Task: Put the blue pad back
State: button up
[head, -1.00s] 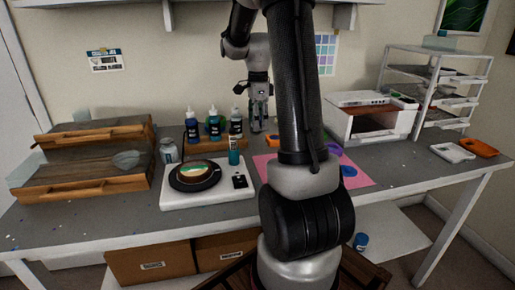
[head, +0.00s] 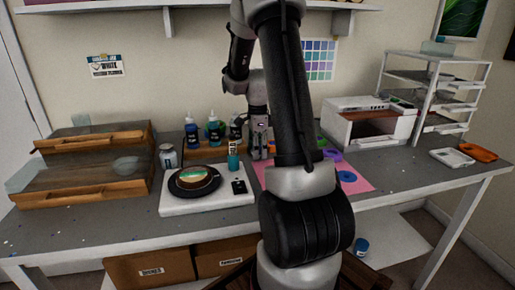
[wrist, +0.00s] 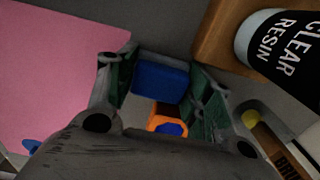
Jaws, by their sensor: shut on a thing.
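In the wrist view the blue pad (wrist: 160,81) is a block with rounded corners, held between the two finger pads of my gripper (wrist: 164,86). My gripper is shut on it. In the head view my gripper (head: 259,152) points down at the back of the table, right of the resin bottles and by the pink mat's left edge. I cannot make out the pad in the head view. An orange piece with a blue centre (wrist: 168,125) shows just below the pad in the wrist view; whether they touch is unclear.
A clear resin bottle (wrist: 280,45) stands close to my gripper on a wooden rack (wrist: 213,40). The pink mat (head: 358,182) carries purple and blue round pieces. A white board (head: 208,201) with a dark round dish (head: 194,181) lies in front of the bottles.

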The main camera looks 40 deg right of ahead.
jog(key=shift+f, duration=0.15)
jog(key=o, duration=1.1)
notch_tip(320, 180, up, 8)
jog(key=shift+f, duration=0.1)
jog(key=s+a+r+n+t, duration=0.3)
jog(key=s+a+r+n, duration=0.9)
jog(key=a+n, duration=0.15)
jog(key=s+a+n, duration=0.1)
jog(key=s+n, duration=0.2)
jog(key=s+a+n, duration=0.1)
jog(key=s+n, duration=0.2)
jog(key=s+a+n+t, duration=0.1)
jog(key=s+n, duration=0.2)
jog(key=shift+a+f+n, duration=0.25)
jog(key=shift+a+n, duration=0.1)
